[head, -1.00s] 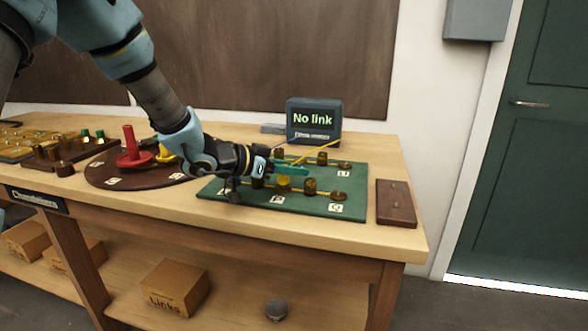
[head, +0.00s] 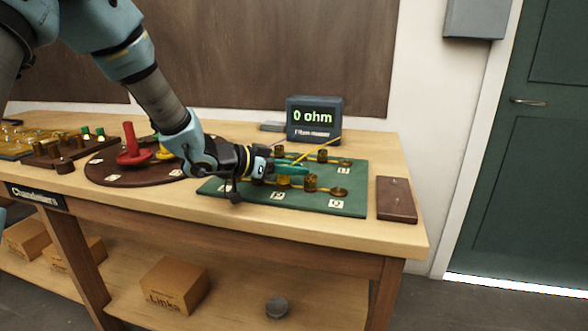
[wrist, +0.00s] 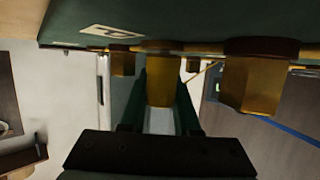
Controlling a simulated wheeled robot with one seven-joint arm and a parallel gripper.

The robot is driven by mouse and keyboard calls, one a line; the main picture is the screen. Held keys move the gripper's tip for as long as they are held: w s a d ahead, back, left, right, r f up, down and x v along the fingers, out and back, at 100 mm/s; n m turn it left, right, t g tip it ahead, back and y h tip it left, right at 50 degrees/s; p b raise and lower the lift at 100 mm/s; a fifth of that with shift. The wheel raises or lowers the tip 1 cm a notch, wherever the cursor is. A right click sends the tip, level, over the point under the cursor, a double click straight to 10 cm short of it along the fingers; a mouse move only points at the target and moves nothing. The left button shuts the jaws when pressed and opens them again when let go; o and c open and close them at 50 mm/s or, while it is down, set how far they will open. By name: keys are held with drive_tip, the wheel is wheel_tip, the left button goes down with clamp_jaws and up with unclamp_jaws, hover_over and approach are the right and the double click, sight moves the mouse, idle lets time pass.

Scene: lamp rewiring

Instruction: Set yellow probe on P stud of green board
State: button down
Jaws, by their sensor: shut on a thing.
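The green board (head: 230,191) lies flat on the bench with several brass studs and posts on it. The P label (head: 277,195) is on its front edge and the Q label (head: 336,204) is to the right. My gripper (head: 290,168) is low over the board, behind the P label. The exact contact between probe and stud is hidden. The meter (head: 314,119) reads "0 ohm".
A brown block (head: 396,200) lies right of the board. A round dark base (head: 110,172) with a red part (head: 130,147) and a yellow part stands left, near my arm. A yellow lead (head: 320,151) rises behind the gripper. The bench's front right is clear.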

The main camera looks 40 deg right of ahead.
drive_tip(key=shift+s+a+f, duration=0.15)
drive_tip(key=shift+a+f, duration=0.05)
drive_tip(key=shift+f, duration=0.65)
drive_tip(key=c, duration=0.6)
unclamp_jaws()
drive_tip(key=shift+o, duration=0.2)
drive_tip(key=shift+d+r, duration=0.1)
drive_tip(key=shift+r, duration=0.05)
